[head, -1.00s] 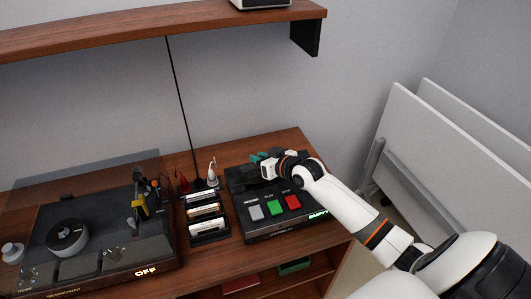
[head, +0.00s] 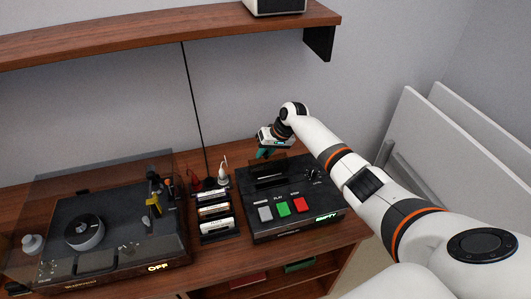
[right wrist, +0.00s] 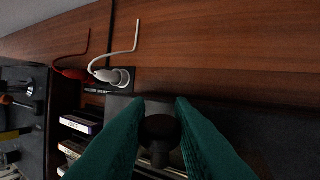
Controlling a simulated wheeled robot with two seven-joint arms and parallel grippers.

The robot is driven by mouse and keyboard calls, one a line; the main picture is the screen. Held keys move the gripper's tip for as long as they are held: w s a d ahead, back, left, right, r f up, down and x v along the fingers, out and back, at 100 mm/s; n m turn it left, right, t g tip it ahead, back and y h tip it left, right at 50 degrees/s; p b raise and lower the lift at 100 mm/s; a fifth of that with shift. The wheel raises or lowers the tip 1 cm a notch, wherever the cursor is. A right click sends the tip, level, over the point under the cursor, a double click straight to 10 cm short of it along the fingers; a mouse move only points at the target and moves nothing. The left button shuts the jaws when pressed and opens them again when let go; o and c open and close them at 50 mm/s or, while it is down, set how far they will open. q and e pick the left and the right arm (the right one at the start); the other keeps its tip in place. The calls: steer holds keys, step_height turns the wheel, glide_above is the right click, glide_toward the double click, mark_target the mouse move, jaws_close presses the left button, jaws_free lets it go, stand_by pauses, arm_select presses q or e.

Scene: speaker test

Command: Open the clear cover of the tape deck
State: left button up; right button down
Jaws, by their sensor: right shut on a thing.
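The black tape deck (head: 325,204) stands on the wooden desk, with grey, green and red buttons on its front and a lit green "EMPTY" display. Its clear cover (head: 281,167) appears tilted up at the back of the deck as a dark see-through panel. My right gripper (head: 264,154) is above the deck's back. In the right wrist view its green fingers are shut on a round dark knob (right wrist: 160,130), seemingly the cover's handle. The fingers and knob hide part of what lies behind them. My left gripper is not in view.
A record player (head: 110,235) under a clear lid is at the left. A rack of cassettes (head: 213,212) stands between it and the deck, with red and white plugs behind. A wooden shelf (head: 170,33) hangs above. White panels (head: 450,150) lean at the right.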

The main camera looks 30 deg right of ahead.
steer(key=shift+w+f+g, duration=0.15)
steer(key=shift+f+g, duration=0.1)
steer(key=shift+g, duration=0.05)
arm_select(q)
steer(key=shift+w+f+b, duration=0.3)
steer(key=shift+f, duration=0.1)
arm_select(e)
steer(key=shift+f, duration=0.2)
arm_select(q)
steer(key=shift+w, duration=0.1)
arm_select(e)
steer(key=shift+w+f, duration=0.2)
steer(key=shift+f, duration=0.05)
steer(key=c, duration=1.4)
jaws_free()
steer(key=shift+o, duration=0.4)
steer(key=shift+w+d, duration=0.1)
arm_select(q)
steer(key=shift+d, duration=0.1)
arm_select(e)
steer(key=shift+r, duration=0.1)
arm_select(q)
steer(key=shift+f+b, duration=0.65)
arm_select(e)
steer(key=v, duration=1.1)
steer(key=shift+d+r, duration=0.2)
steer(key=shift+r, duration=0.1)
